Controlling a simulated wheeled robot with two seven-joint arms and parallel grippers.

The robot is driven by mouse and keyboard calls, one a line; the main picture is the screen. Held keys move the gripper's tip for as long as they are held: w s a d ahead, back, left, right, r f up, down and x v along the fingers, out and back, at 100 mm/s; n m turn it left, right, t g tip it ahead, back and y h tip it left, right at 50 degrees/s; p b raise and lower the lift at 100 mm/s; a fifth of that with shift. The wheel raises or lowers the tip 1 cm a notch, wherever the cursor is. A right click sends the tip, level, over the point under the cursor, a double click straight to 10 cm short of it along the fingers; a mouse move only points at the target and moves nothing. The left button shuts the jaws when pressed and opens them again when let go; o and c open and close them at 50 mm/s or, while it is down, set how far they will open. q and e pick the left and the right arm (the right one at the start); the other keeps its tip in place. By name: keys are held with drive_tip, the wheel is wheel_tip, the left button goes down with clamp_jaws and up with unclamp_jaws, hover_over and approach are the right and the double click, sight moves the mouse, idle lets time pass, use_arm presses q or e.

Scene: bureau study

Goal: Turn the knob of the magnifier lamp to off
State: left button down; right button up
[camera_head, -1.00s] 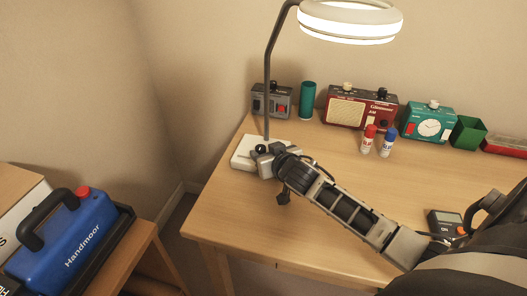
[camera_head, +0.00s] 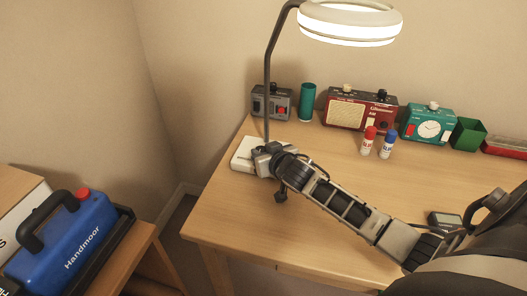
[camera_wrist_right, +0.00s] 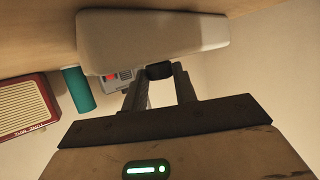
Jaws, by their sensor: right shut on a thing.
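The magnifier lamp stands at the desk's left back corner, with a white base (camera_head: 244,154), a dark post and a lit ring head (camera_head: 350,24). My right gripper (camera_head: 262,152) is at the right part of the base, hiding the knob in the head view. In the right wrist view, the dark knob (camera_wrist_right: 159,71) sits at the edge of the pale base (camera_wrist_right: 150,38). The fingers of my right gripper (camera_wrist_right: 162,80) are shut on the knob, one on each side. The knob's markings are not visible. My left gripper is not in view.
Behind the lamp stand a grey device (camera_head: 271,101), a green cup (camera_head: 307,102) and a red radio (camera_head: 350,108). Two glue bottles (camera_head: 369,141), a teal clock (camera_head: 428,123) and a green box (camera_head: 467,133) are further right.

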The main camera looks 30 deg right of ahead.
drive_tip(key=shift+d+r+n+y+p, duration=0.2)
drive_tip(key=shift+d+n+y+p, duration=0.05)
drive_tip(key=shift+n+y+p, duration=0.55)
drive_tip(key=shift+d+n+y, duration=0.15)
drive_tip(key=shift+n+y, duration=0.45)
drive_tip(key=shift+y, duration=0.1)
drive_tip(key=n+y, duration=0.2)
drive_tip(key=y, duration=0.1)
drive_tip(key=shift+w+d+n+b, duration=0.2)
drive_tip(key=shift+d+n+b, duration=0.15)
drive_tip(key=shift+n, duration=0.05)
drive_tip(key=shift+d+f+n+g+y+b, duration=0.15)
drive_tip(key=shift+n+g+y+b, duration=0.2)
drive_tip(key=shift+n+g+y, duration=1.25)
drive_tip(key=shift+w+n+y, duration=0.1)
drive_tip(key=shift+n+y, duration=0.4)
drive_tip(key=shift+y, duration=0.3)
drive_tip(key=o, duration=1)
